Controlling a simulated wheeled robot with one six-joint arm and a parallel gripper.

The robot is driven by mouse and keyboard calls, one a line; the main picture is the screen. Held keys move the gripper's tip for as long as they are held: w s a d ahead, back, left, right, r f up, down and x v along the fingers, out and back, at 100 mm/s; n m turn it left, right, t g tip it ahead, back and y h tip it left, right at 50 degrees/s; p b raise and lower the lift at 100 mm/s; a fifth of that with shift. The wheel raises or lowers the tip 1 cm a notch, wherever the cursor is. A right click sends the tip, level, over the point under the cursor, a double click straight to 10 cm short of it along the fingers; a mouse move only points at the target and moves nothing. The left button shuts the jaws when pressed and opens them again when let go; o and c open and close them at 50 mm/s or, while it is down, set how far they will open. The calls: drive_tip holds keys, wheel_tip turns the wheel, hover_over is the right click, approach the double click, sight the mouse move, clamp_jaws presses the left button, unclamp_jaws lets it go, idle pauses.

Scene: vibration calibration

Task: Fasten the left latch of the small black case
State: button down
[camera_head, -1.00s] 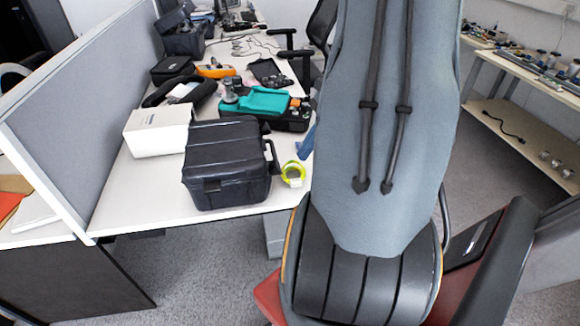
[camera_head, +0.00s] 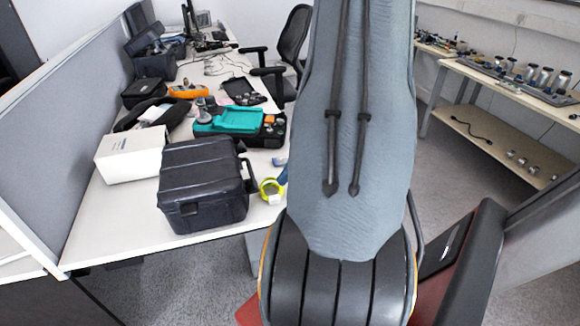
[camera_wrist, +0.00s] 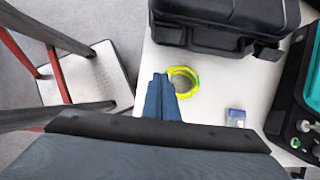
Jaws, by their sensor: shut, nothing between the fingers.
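The black case (camera_head: 205,185) stands closed-lidded on the near end of the white desk. A dark fitting (camera_head: 190,211) shows on its front, and a handle (camera_head: 249,172) on its right side. In the wrist view the case (camera_wrist: 232,14) fills the top, with a dark latch-like part (camera_wrist: 168,34) at its lower left. I cannot tell whether any latch is fastened. My gripper (camera_wrist: 160,80) has its blue fingers together, empty, apart from the case and close beside the tape roll. In the head view my arm hides most of the gripper.
A yellow-green tape roll (camera_head: 270,190) lies right of the case. A white box (camera_head: 130,155) stands close on its left. A teal-topped device (camera_head: 240,121) lies behind it. A grey partition (camera_head: 60,150) borders the desk's left. The desk's front strip (camera_head: 120,235) is clear.

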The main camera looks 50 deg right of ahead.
sight(251, 187)
drive_tip(key=x, duration=0.5)
drive_tip(key=shift+a+f+p, duration=0.15)
drive_tip(key=shift+p, duration=0.15)
drive_tip(key=r, duration=0.1)
drive_tip(key=a+r+p, duration=0.1)
drive_tip(key=w+r, duration=0.1)
drive_tip(key=shift+w+a+r+p, duration=0.15)
drive_tip(key=shift+a+p, duration=0.2)
drive_tip(key=shift+a, duration=0.05)
drive_tip(key=shift+r, duration=0.1)
drive_tip(key=shift+r+g+h+p, duration=0.1)
drive_tip(key=shift+g+h+p, duration=0.25)
drive_tip(key=shift+p, duration=0.2)
